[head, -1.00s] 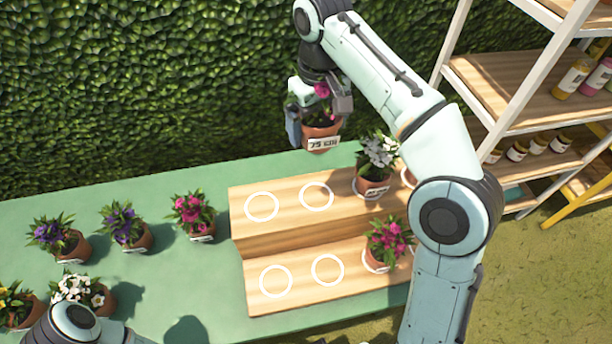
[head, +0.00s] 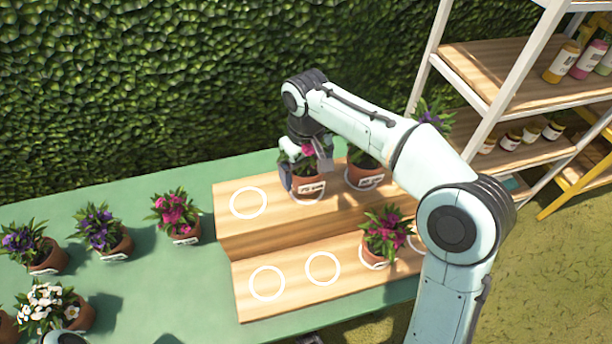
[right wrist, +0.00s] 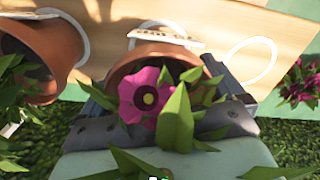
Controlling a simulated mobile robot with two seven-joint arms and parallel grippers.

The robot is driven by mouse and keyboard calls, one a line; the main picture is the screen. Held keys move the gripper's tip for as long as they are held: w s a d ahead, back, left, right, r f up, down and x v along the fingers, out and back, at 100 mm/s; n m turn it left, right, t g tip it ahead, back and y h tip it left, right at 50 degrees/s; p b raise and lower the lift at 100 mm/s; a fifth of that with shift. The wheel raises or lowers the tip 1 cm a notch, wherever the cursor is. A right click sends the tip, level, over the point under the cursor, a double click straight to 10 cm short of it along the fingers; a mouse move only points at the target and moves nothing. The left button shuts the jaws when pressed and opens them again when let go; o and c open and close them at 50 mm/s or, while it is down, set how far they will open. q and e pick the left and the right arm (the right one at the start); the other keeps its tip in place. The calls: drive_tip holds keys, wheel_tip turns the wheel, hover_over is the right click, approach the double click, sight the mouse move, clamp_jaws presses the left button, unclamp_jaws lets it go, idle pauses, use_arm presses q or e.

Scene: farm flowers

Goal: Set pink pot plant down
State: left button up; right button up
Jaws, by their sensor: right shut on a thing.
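The pink pot plant (head: 309,189) is a terracotta pot with a white label, green leaves and a pink flower. My right gripper (head: 304,172) is shut on its pot and holds it upright at the upper step of the wooden stand (head: 232,229), over a white ring. Whether the pot's base touches the wood I cannot tell. In the right wrist view the pot (right wrist: 122,72) sits between the fingers (right wrist: 165,125), with the pink flower in front and part of the ring showing beyond the pot. My left gripper is out of view.
A potted plant (head: 367,178) stands just right of the held pot. Another pink-flowered pot (head: 374,250) is on the lower step. Empty rings (head: 249,203) lie left and below. Several pots stand on the green table (head: 150,270). A hedge (head: 150,80) and shelf (head: 500,75) stand behind.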

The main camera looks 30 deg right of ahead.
drive_tip(key=shift+f, duration=0.9)
drive_tip(key=shift+f, duration=0.15)
drive_tip(key=o, duration=1)
drive_tip(key=shift+f, duration=0.1)
wheel_tip(320, 180, up, 12)
drive_tip(key=p, duration=0.3)
drive_tip(key=shift+r, duration=0.25)
